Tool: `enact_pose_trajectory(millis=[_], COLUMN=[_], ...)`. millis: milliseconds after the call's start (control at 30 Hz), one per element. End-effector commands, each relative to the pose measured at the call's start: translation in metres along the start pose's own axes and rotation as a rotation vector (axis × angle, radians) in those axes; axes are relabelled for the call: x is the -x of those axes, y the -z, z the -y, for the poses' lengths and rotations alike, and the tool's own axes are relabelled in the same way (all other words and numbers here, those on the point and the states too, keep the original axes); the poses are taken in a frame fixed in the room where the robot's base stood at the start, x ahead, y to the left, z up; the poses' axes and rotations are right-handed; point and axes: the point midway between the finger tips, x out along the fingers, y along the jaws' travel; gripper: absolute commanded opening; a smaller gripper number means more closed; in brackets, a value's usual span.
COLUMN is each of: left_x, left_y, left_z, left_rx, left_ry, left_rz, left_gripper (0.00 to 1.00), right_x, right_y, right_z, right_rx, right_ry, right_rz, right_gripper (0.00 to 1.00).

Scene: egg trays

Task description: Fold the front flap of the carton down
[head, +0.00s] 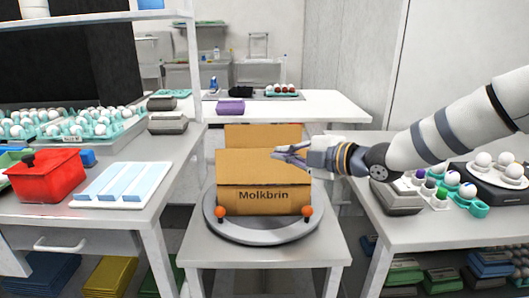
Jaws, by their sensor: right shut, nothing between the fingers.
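The brown cardboard carton (266,201) stands on a round grey turntable, its lettered "Molkbrin" face toward me. Its front flap (245,168) stands up above that face, with a crease line between them. The back flap (262,133) also stands up behind it. The inside of the carton is hidden by the front flap. My right gripper (280,153) reaches in from the right and is shut and empty. Its fingertips overlap the upper right part of the front flap in the picture; I cannot tell whether they touch it. My left gripper is out of view.
The turntable (262,236) has two orange knobs at its front. The left table holds a red box (45,180), a white tray with blue strips and egg trays (75,135). The right table holds a scale (397,198) and eggs in holders. A white table stands behind.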

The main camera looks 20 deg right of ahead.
Motion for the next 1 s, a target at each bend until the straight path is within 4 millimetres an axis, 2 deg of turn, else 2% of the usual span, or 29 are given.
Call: enact_pose_trajectory(millis=[33,200,267,400,600,1000], left_x=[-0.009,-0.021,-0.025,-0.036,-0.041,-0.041], left_y=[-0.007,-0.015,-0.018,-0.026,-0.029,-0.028], left_z=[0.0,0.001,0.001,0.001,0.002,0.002], left_rx=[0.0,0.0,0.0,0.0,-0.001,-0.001], left_ry=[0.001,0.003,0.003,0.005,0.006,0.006], left_rz=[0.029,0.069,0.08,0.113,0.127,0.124], left_gripper=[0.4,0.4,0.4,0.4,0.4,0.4], right_x=[-0.015,-0.052,-0.065,-0.081,-0.09,-0.091], right_y=[-0.003,-0.003,-0.003,-0.02,-0.028,-0.027], right_z=[0.012,0.012,0.012,0.011,0.006,0.003], right_rx=[-0.008,-0.007,-0.009,-0.01,-0.006,-0.007], right_ry=[0.014,0.013,0.012,0.01,0.005,0.006], right_rz=[0.0,0.001,0.0,0.004,0.0,-0.001], right_gripper=[0.0,0.0,0.0,0.0,0.0,0.0])
